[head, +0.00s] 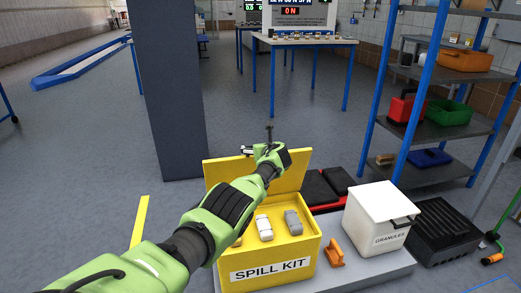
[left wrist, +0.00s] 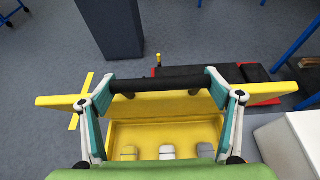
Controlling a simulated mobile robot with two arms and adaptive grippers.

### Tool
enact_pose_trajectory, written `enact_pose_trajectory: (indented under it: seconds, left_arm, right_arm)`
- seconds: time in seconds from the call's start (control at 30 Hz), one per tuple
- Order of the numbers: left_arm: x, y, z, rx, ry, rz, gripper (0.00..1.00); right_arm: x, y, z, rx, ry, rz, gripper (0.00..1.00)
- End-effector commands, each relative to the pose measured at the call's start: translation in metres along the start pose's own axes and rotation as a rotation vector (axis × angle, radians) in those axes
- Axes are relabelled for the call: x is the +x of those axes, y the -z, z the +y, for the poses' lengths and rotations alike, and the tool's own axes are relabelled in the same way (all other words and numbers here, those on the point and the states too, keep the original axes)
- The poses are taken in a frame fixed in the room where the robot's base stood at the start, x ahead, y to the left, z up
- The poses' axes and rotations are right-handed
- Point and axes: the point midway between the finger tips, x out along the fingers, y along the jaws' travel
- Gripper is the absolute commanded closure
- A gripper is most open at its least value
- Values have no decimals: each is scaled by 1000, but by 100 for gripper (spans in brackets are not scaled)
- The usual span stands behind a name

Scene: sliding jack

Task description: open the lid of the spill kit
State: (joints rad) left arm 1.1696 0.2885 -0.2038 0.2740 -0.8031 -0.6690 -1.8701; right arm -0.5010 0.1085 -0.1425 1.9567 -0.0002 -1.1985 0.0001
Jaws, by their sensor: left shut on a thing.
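The yellow spill kit (head: 262,269) stands on a low grey platform. Its lid (head: 225,172) is swung up at the back and leans steeply, so the inside shows. Several white and grey items lie in the box, and it also shows in the left wrist view (left wrist: 165,134). My left gripper (head: 264,149) is at the top edge of the raised lid. In the left wrist view its fingers lie on either side of a black handle bar (left wrist: 165,83) at the lid's edge, and it is shut on it. My right gripper is in neither view.
A white granules bin (head: 376,218) and a black slatted crate (head: 440,230) stand right of the kit. An orange-handled tool (head: 334,251) is beside it. Dark red-edged cases (head: 322,189) lie behind. A grey pillar (head: 172,90) and a blue shelf rack (head: 411,90) stand further back.

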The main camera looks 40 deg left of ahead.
Motion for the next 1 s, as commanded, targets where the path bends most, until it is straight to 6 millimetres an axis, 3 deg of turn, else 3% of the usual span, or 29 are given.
enact_pose_trajectory:
  seconds: [0.1,0.13,0.2,0.67,1.0]
  left_arm:
    - [0,-6,0,0,1,-9,56]
    - [0,-6,0,0,1,-9,15]
    - [0,-6,0,0,1,-9,0]
    - [-3,0,-2,0,1,-3,0]
    - [-19,0,-2,-1,1,-4,0]
  right_arm:
    - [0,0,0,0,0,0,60]
    - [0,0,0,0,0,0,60]
    - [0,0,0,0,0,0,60]
    - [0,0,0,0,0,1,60]
    - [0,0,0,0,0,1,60]
